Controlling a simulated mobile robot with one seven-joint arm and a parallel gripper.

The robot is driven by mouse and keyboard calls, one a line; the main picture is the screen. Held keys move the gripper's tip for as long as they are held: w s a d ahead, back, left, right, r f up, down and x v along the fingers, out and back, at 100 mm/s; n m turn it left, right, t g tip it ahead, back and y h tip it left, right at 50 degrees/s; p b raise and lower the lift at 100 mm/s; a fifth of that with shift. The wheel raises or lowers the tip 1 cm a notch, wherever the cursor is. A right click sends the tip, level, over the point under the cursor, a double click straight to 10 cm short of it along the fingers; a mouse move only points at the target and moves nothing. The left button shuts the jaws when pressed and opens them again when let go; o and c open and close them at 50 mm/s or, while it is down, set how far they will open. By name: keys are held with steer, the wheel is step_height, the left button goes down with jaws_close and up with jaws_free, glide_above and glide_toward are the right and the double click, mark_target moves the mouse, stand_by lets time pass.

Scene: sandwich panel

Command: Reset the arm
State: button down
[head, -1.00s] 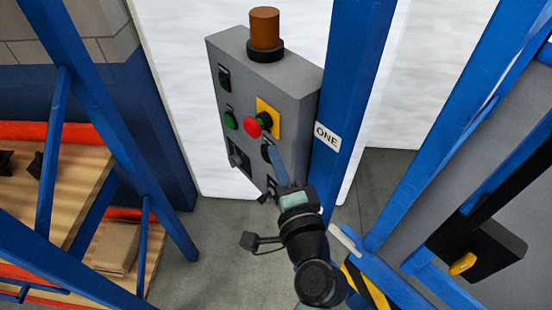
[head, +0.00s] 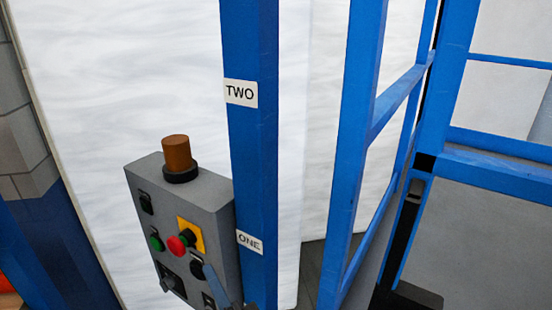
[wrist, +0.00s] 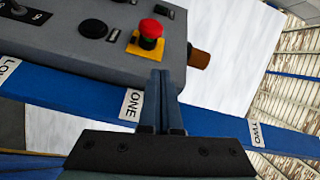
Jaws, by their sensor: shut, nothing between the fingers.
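My gripper (head: 208,272) shows at the bottom edge of the head view, in front of the lower right of a grey control panel (head: 168,208). In the wrist view my gripper (wrist: 160,75) has its two fingers together with nothing between them. The fingertips are close to the panel (wrist: 62,45), beneath a red mushroom button (wrist: 150,32) on a yellow plate in that picture. I cannot tell whether they touch the panel. Most of my arm is outside the head view.
The panel carries a green button (head: 156,241), dark switches and an orange beacon (head: 176,152) on top. A blue post (head: 252,170) labelled ONE and TWO stands beside it. Blue framing (head: 362,130) fills the right side. A white wall (head: 120,70) is behind.

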steer(key=d+r+n+t+h, duration=0.2)
steer(key=d+r+n+t, duration=0.15)
steer(key=r, duration=0.85)
steer(key=d+r+n+t+h, duration=0.1)
steer(key=d+r+n+t, duration=0.25)
steer(key=r, duration=0.85)
steer(key=s+d+r+t+h, duration=0.2)
steer(key=s+r, duration=0.3)
steer(key=r, duration=0.3)
steer(key=s+d+r+n+t+h+b, duration=0.1)
steer(key=s+d+r+t+h, duration=0.2)
steer(key=r, duration=0.6)
steer(key=s+d+h, duration=0.1)
steer(key=s+h, duration=0.1)
steer(key=s, duration=0.1)
steer(key=shift+d+r+n+t, duration=0.15)
steer(key=shift+r+n+t, duration=0.15)
steer(key=shift+w+f, duration=0.1)
steer(key=shift+f, duration=0.05)
